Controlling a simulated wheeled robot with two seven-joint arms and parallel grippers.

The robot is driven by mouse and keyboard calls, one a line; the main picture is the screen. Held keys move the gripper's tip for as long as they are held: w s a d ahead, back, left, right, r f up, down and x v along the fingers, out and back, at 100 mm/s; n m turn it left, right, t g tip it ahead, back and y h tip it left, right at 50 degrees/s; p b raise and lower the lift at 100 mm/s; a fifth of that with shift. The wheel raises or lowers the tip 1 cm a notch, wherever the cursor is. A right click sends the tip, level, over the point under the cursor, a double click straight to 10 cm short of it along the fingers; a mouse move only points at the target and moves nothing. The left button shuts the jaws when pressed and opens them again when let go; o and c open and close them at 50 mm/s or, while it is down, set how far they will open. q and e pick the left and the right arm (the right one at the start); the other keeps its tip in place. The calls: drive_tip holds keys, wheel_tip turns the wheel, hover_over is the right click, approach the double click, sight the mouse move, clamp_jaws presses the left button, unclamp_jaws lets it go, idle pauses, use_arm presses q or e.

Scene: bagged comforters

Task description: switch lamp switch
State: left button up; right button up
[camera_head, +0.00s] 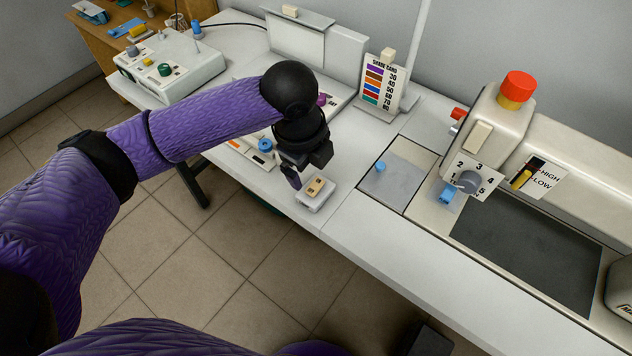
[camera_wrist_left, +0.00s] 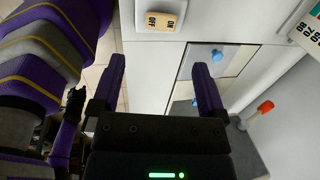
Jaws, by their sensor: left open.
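A small white switch box (camera_head: 313,195) with a beige rocker sits at the front edge of the white table. In the left wrist view the rocker (camera_wrist_left: 161,21) carries the words ON and OFF at the top of the picture. I cannot tell which end is pressed in. My left gripper (camera_head: 296,175) is just behind and above the switch in the head view, close to it. The left wrist view shows its two purple fingers (camera_wrist_left: 160,82) spread apart with nothing between them. The fingers appear clear of the switch. My right gripper is out of view.
A shade card stand (camera_head: 382,83) and a white panel (camera_head: 297,47) stand behind. To the right is a machine with a red button (camera_head: 517,86), a numbered dial (camera_head: 469,181) and a dark plate (camera_head: 527,250). A blue knob (camera_head: 380,166) sits on a grey panel between.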

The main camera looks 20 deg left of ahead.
sight(317, 187)
use_arm(q)
drive_tip(key=f+b, duration=0.1)
drive_tip(key=f, duration=0.1)
drive_tip(key=w+f+b, duration=0.1)
drive_tip(key=f, duration=0.2)
drive_tip(key=f+b, duration=0.1)
drive_tip(key=f, duration=0.1)
drive_tip(key=shift+w+d+f, duration=0.25)
drive_tip(key=shift+f, duration=0.15)
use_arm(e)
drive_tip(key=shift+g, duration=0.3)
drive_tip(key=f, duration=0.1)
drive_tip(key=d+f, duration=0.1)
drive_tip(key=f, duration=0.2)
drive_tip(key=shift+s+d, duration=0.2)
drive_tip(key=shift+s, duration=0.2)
